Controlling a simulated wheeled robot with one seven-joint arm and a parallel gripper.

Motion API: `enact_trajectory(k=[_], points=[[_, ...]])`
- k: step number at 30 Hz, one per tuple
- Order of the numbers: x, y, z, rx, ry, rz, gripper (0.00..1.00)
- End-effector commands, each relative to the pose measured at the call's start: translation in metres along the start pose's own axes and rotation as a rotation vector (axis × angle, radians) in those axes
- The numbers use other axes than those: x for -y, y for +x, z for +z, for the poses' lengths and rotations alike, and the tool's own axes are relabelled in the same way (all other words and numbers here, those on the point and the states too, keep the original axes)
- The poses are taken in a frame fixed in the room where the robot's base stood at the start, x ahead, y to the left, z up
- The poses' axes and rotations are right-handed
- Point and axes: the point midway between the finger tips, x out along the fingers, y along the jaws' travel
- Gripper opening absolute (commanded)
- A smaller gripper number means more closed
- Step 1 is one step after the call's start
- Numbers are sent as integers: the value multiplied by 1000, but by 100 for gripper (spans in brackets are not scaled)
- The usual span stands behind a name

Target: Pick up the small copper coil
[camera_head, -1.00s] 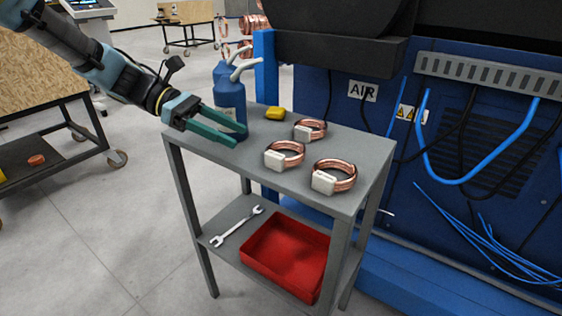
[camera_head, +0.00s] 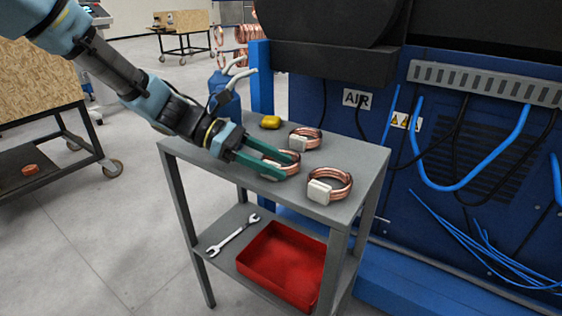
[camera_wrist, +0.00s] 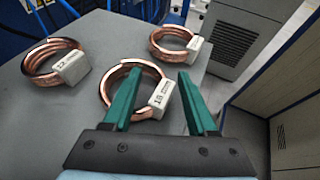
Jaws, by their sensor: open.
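Three copper coils with white tags rest on the grey cart top. In the head view, one coil (camera_head: 305,138) is at the back, one (camera_head: 292,157) is in the middle, partly hidden by my gripper, and one (camera_head: 331,184) is at the front. I cannot surely tell which is the small one. My gripper (camera_head: 287,166) is open, its green fingers over the middle coil. In the wrist view, my gripper (camera_wrist: 158,75) has its left finger across the ring of the middle coil (camera_wrist: 112,84) and its right finger beside the tag. Contact is unclear.
A red bin (camera_head: 283,262) and a wrench (camera_head: 232,236) lie on the lower shelf. A blue machine (camera_head: 470,190) stands right behind the cart.

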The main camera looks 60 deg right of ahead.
Motion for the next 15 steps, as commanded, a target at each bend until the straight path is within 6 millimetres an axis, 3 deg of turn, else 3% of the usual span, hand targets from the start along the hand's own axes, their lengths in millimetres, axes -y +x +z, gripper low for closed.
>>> enact_trajectory(k=[5, 15], points=[[0, 0, 0, 0, 0, 1, 56], [0, -1, 0, 0, 1, 0, 18]])
